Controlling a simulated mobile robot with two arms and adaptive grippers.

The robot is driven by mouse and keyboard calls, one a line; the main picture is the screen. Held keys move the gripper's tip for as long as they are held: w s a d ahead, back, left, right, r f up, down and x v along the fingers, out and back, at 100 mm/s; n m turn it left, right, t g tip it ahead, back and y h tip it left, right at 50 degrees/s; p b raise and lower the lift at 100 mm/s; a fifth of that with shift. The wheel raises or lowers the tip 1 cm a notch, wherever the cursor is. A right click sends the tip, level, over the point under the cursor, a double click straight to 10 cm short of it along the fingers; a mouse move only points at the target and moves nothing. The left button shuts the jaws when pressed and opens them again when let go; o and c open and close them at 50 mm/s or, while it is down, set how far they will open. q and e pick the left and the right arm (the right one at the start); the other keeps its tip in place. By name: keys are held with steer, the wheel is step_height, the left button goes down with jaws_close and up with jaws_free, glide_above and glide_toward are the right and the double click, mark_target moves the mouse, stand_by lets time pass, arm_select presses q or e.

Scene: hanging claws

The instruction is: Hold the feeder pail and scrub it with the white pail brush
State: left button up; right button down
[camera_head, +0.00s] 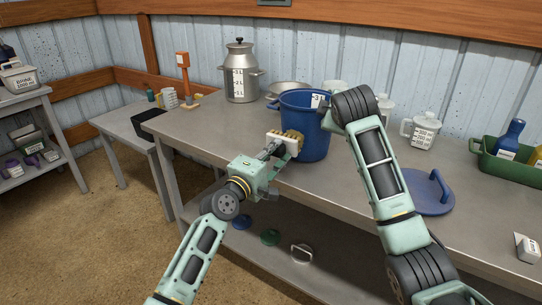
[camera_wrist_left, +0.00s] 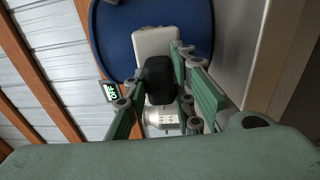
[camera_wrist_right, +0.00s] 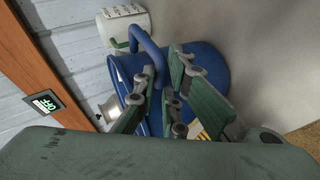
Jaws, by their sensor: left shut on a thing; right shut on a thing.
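My left gripper (camera_head: 273,153) is shut on the brush's dark grip (camera_wrist_left: 160,80), and the white brush head (camera_wrist_left: 155,42) lies before the blue pail (camera_wrist_left: 108,40) in the left wrist view. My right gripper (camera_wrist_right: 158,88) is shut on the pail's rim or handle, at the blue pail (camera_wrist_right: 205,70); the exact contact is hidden. The forearm hides it in the head view.
A blue lid (camera_head: 430,193) lies right of the pail. A green crate (camera_head: 505,166) with bottles, a white jug (camera_head: 421,131) and a steel milk can (camera_head: 239,75) stand farther back. The table's left part is mostly clear. Small items lie on the lower shelf.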

mark_target(292, 149)
arm_select(q)
steer(key=shift+x, duration=1.15)
stand_by(0.5)
steer(key=shift+s+d, duration=0.55)
steer(key=shift+d, duration=0.2)
steer(key=shift+s+d, duration=0.55)
steer(key=shift+d, duration=0.15)
steer(key=shift+w+a, duration=1.25)
steer(key=shift+a, duration=0.15)
steer(key=shift+s+d, duration=0.55)
steer(key=shift+d, duration=0.2)
steer(key=shift+s+d, duration=0.6)
steer(key=shift+d, duration=0.15)
steer(key=shift+w+a, duration=0.5)
steer(key=shift+a, duration=0.25)
steer(key=shift+w+a, duration=0.45)
steer(key=shift+a, duration=0.35)
steer(key=shift+s+d, duration=0.45)
steer(key=shift+d, duration=0.35)
steer(key=shift+s+d, duration=0.45)
steer(key=shift+d, duration=0.3)
steer(key=shift+w+a, duration=0.6)
steer(key=shift+a, duration=0.15)
steer(key=shift+w+a, duration=0.55)
steer(key=shift+a, duration=0.2)
